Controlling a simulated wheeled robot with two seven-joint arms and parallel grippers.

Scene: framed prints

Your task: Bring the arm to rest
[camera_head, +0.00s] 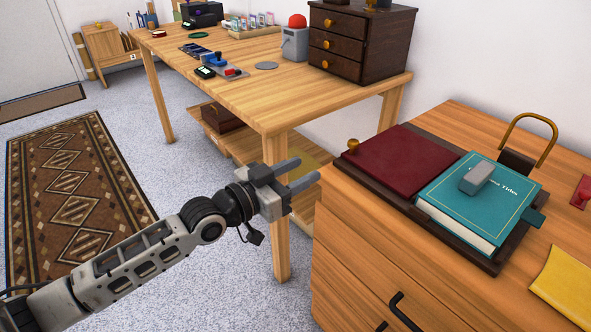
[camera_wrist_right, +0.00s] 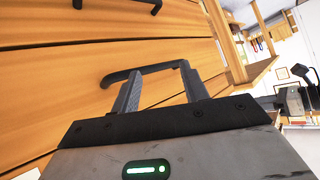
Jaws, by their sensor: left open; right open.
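My left arm reaches in from the left in the head view. Its gripper (camera_head: 303,171) is open and empty, held in the air in front of the gap between the wooden table and the wooden cabinet. My right gripper (camera_wrist_right: 158,88) shows only in the right wrist view. Its two fingers are apart, with a black drawer handle (camera_wrist_right: 145,72) of the cabinet appearing behind and between them. I cannot tell whether the fingers touch the handle. The right arm is not in the head view.
The cabinet (camera_head: 352,235) at right bears a teal book (camera_head: 470,215) with a grey block (camera_head: 477,178) on it, and a dark red panel (camera_head: 402,165). The long table (camera_head: 270,92) holds a dark drawer chest (camera_head: 350,60). Open floor and a patterned rug (camera_head: 75,190) lie left.

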